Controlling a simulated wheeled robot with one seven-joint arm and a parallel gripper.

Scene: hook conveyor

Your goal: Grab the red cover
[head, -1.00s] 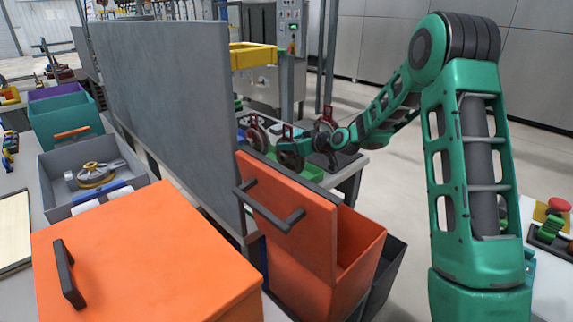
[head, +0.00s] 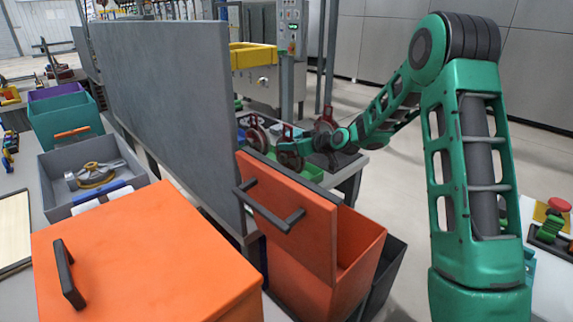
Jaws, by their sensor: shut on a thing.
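Several dark red round parts stand on the far table behind the orange bin. One dark red cover (head: 287,132) is at the end of my arm, a second (head: 256,133) is to its left and a third (head: 325,128) is to its right, by my wrist. My gripper (head: 288,149) is small and far off, shut on what looks like the middle dark red cover. The fingers and the exact contact are too small to make out. The orange bin's raised lid (head: 290,222) stands close in front.
A tall grey panel (head: 165,100) runs along the left of my reach. An orange box (head: 140,260) with a black handle fills the near left. A green tray (head: 310,173) lies by the gripper. Free floor lies right of the far table.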

